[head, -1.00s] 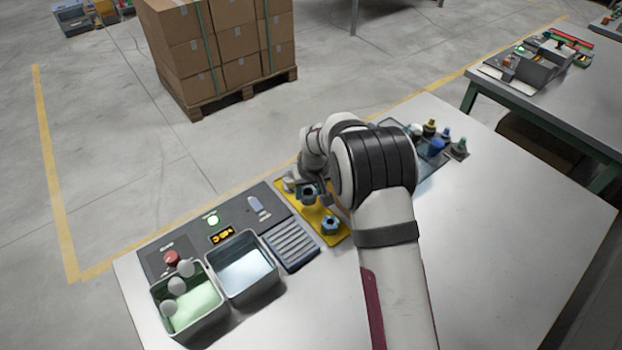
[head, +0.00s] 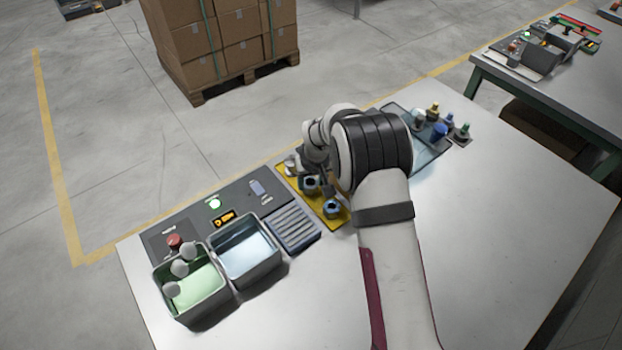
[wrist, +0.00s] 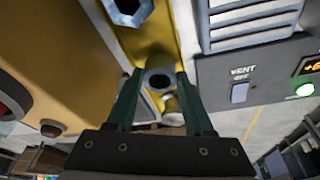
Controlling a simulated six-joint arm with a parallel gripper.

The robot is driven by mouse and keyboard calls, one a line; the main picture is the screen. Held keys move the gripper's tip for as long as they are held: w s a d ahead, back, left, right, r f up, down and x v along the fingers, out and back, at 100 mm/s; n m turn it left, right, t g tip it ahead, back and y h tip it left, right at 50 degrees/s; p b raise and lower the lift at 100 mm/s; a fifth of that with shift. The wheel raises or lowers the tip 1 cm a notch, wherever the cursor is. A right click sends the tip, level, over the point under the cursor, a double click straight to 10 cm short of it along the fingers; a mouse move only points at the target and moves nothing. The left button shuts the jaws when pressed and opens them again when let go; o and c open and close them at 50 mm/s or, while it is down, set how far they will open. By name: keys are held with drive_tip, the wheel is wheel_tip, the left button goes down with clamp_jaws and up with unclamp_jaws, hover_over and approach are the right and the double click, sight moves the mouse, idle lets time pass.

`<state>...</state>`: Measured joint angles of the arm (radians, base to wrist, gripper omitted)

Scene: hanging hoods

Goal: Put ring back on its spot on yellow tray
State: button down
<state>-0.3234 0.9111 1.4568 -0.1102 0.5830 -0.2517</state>
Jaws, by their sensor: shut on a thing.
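My gripper (wrist: 160,76) is shut on a grey-blue ring (wrist: 160,84) with a dark round hole, seen between the two green fingers in the wrist view. In the head view this ring (head: 310,183) is at the yellow tray, with my wrist just above and right of it. I cannot tell whether it touches the tray.
Left of the tray are a ribbed grey-blue block (head: 293,232), a dark control panel with a green light (head: 215,203), and two open bins, one holding white knobs (head: 180,268). A bluish tray (head: 428,160) with several coloured bottles stands right of my arm. The right tabletop is clear.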

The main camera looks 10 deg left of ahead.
drive_tip(key=shift+f, duration=0.25)
drive_tip(key=shift+c, duration=1)
unclamp_jaws()
drive_tip(key=shift+r, duration=0.1)
drive_tip(key=v, duration=1.6)
drive_tip(key=s+d+r+m+g, duration=0.1)
drive_tip(key=s+d+r+m, duration=0.1)
drive_tip(key=s+d+r, duration=0.3)
drive_tip(key=s+d+r+m, duration=0.1)
drive_tip(key=s+d+m, duration=0.15)
drive_tip(key=s, duration=0.45)
drive_tip(key=s+d+m+g, duration=0.1)
drive_tip(key=s+d+m, duration=0.1)
drive_tip(key=s, duration=0.8)
drive_tip(key=s+d+f+m+g, duration=0.1)
drive_tip(key=s+d+m, duration=0.1)
drive_tip(key=s, duration=0.9)
drive_tip(key=shift+s+d+f+m+y, duration=0.25)
drive_tip(key=shift+d+f+m+y, duration=0.1)
drive_tip(key=shift+m, duration=0.5)
